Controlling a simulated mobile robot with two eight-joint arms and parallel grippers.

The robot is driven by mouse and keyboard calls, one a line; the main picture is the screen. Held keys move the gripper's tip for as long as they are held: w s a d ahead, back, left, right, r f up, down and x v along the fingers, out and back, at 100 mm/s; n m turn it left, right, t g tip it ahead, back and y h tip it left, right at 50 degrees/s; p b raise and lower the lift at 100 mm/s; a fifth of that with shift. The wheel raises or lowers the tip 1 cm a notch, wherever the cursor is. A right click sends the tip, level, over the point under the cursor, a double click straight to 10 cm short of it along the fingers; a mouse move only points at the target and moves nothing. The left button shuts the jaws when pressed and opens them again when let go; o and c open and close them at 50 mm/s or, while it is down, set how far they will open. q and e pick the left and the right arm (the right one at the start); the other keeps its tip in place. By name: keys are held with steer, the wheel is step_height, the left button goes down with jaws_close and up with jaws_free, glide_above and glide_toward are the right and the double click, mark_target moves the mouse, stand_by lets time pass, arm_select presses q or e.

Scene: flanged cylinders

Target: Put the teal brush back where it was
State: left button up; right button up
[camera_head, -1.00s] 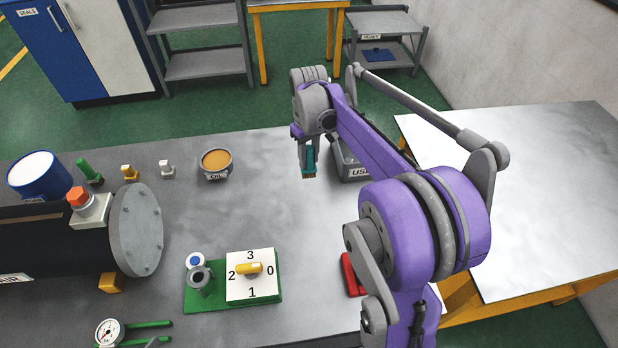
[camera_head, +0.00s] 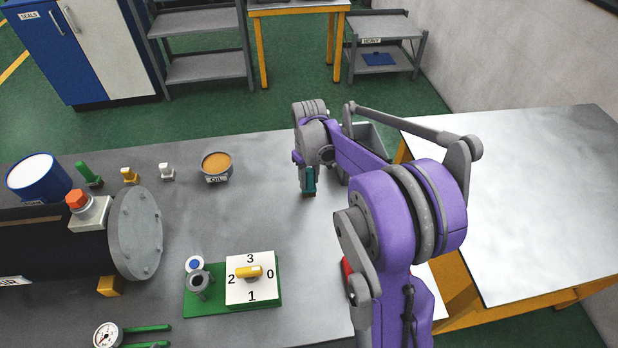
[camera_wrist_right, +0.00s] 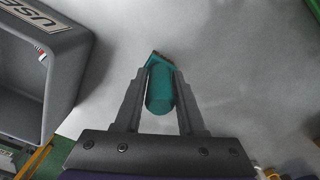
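My right gripper (camera_wrist_right: 160,92) is shut on the teal brush (camera_wrist_right: 160,90), whose brown bristle end points away from the wrist in the right wrist view. In the head view the brush (camera_head: 310,180) hangs upright below the right gripper (camera_head: 307,172), above or close to the grey workbench (camera_head: 240,215). I cannot tell whether its tip touches the bench. My left gripper is not in view.
A grey bin labelled "USED" (camera_wrist_right: 40,65) stands beside the brush; my right arm partly hides the bin (camera_head: 368,137) in the head view. An oil bowl (camera_head: 216,165) stands to the left. A green board with a numbered dial (camera_head: 250,278) lies nearer. Bare bench lies between them.

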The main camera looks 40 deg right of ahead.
mark_target(309, 170)
steer(key=o, duration=0.3)
steer(key=shift+r, duration=0.15)
step_height(309, 170, up, 7)
steer(key=shift+f, duration=0.1)
steer(key=shift+s+a+r, duration=0.1)
steer(key=shift+a+r, duration=0.05)
steer(key=shift+r, duration=0.2)
steer(key=s+a+f+t, duration=0.2)
steer(key=s+a+t, duration=0.1)
steer(key=s+a, duration=0.5)
steer(key=s+a+f+t, duration=0.2)
steer(key=s+a, duration=0.6)
steer(key=a, duration=0.2)
steer(key=shift+s+t, duration=0.4)
steer(key=shift+f, duration=0.1)
